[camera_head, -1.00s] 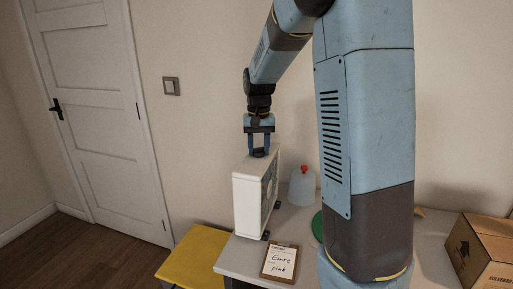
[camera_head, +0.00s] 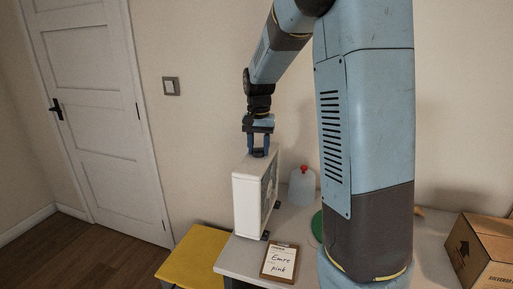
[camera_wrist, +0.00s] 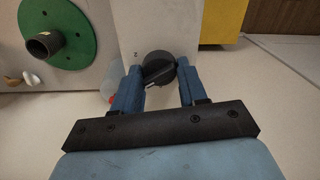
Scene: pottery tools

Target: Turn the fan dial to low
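The fan is a white, upright box (camera_head: 246,208) at the left end of the table, with its grille on the right side. Its black dial (camera_wrist: 158,68) is on the top face; in the head view it shows as a small dark knob (camera_head: 258,153). The dial has a raised bar with a pale mark at its lower end, and a small, unreadable marking lies beside it. My gripper (camera_wrist: 160,72) is above the fan with one blue finger on each side of the dial, close against it. The fingers partly hide the dial's edges.
A clipboard note (camera_head: 280,262) reading "Emre pink" lies in front of the fan. A pale jug with a red cap (camera_head: 302,187) and a green disc (camera_head: 317,226) stand behind and right. A yellow stool (camera_head: 195,255) is at left, a cardboard box (camera_head: 485,252) at far right.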

